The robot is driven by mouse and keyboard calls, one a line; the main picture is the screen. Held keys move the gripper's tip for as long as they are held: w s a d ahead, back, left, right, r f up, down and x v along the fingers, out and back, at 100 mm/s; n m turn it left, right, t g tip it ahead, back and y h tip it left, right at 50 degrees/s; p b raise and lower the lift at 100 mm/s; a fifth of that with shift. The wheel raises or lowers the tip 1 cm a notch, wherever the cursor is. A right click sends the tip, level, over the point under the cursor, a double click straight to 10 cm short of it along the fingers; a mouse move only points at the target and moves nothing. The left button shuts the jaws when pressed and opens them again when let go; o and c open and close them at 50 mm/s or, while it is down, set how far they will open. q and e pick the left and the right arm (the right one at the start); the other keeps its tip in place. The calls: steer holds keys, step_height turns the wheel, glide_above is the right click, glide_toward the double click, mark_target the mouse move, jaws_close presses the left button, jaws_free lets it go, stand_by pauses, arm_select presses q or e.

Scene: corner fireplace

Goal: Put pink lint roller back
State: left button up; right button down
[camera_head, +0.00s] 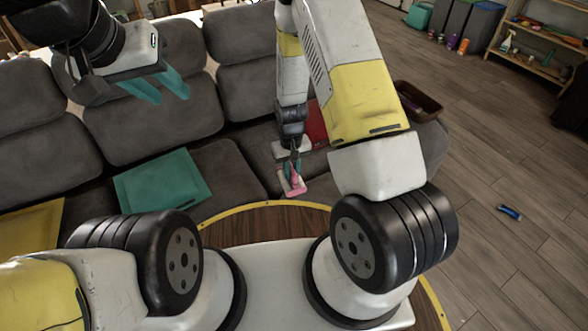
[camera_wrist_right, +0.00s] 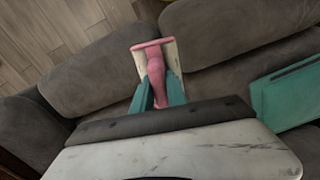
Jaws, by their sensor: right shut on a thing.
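The pink lint roller (camera_head: 294,183) is in my right gripper (camera_head: 293,165), above the front of the grey sofa seat. In the right wrist view the lint roller (camera_wrist_right: 154,66) has a pink handle and a pale roller head pointing away from the gripper. The teal fingers of my right gripper (camera_wrist_right: 158,96) are shut around its handle. My left gripper (camera_head: 163,86) is at the upper left, in front of the sofa backrest. Its teal fingers are apart, with nothing between them.
A teal cushion (camera_head: 162,181) and a yellow cushion (camera_head: 32,236) lie on the sofa (camera_head: 235,158). A red item (camera_head: 316,124) is partly hidden behind my right arm. A brown basket (camera_head: 418,100) is right of it. A round wooden table (camera_head: 262,221) is below. A blue object (camera_head: 509,212) lies on the floor.

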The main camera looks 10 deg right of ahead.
steer(key=s+a+f+n, duration=0.1)
steer(key=s+a+f, duration=0.1)
steer(key=s+f, duration=0.35)
steer(key=s+a+f+n, duration=0.1)
steer(key=s+a+f, duration=0.1)
steer(key=f, duration=0.6)
steer(key=shift+w+d+f, duration=0.85)
steer(key=shift+w+d, duration=0.35)
steer(key=shift+w, duration=1.15)
steer(key=shift+w+d+f, duration=0.8)
steer(key=shift+w+d, duration=0.35)
steer(key=shift+w, duration=1.2)
steer(key=shift+w+d+f, duration=0.85)
steer(key=shift+w+d, duration=0.35)
steer(key=shift+w, duration=1.15)
steer(key=shift+f, duration=0.1)
steer(key=c, duration=1.3)
jaws_free()
